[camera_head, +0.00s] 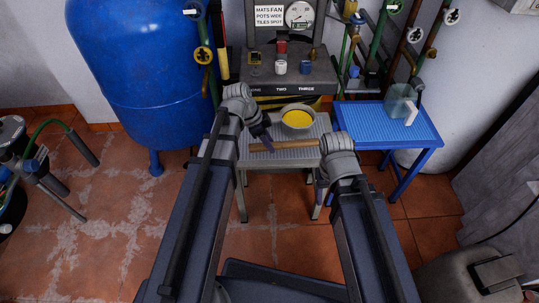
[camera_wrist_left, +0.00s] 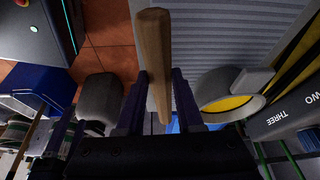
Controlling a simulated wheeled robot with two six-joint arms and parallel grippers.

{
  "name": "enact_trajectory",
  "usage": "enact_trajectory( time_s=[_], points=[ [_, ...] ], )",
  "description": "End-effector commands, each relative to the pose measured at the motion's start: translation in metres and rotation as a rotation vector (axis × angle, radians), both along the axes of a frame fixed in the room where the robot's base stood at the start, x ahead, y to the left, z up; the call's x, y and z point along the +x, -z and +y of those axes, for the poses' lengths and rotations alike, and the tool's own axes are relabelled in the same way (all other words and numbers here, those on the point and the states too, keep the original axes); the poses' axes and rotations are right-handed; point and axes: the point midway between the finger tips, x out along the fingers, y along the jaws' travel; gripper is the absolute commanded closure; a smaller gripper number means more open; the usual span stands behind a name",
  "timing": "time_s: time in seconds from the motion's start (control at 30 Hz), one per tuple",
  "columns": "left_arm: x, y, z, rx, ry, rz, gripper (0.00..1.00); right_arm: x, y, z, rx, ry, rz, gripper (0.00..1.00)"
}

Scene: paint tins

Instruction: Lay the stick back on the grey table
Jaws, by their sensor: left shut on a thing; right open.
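The stick (camera_head: 284,146) is a plain light-brown wooden rod, lying roughly level across the view over the grey table (camera_head: 247,158), which has a ribbed top. My left gripper (camera_head: 263,140) is shut on the stick. In the left wrist view the stick (camera_wrist_left: 154,50) runs between the two dark fingers of this gripper (camera_wrist_left: 162,95). I cannot tell whether the stick touches the tabletop. My right gripper (camera_head: 322,184) is open by the table's right side; its fingers are mostly hidden behind its wrist in the head view.
A pot of yellow paint (camera_head: 298,118) stands on the grey table behind the stick. Behind is a dark stand (camera_head: 318,77) labelled ONE, TWO, THREE with small tins. A blue table (camera_head: 425,127) with a clear jug (camera_head: 401,103) stands at right. A blue tank (camera_head: 140,60) is at left.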

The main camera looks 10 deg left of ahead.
Motion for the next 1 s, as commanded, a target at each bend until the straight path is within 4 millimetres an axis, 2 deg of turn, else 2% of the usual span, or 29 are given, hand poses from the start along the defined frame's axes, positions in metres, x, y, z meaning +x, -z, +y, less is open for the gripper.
enact_trajectory(
  time_s=[0.17,0.47,0.87,0.9,1.0],
  points=[
    [0.0,0.007,0.0,0.0,0.0,0.0,1.0,0.0,0.007,0.0,-0.001,-0.001,0.0,0.4],
    [0.0,0.045,0.0,0.0,0.0,0.0,1.0,0.0,0.045,0.0,0.0,-0.006,-0.001,0.4],
    [0.0,0.047,0.0,0.0,0.0,0.0,1.0,0.0,0.047,0.0,0.001,-0.007,-0.001,0.4],
    [0.0,0.046,0.0,0.0,0.0,0.0,0.61,0.0,0.046,0.0,0.001,-0.007,-0.001,0.4],
    [0.0,0.045,0.0,0.0,0.001,0.0,0.5,0.0,0.045,0.0,0.001,-0.007,-0.001,0.4]
  ],
)
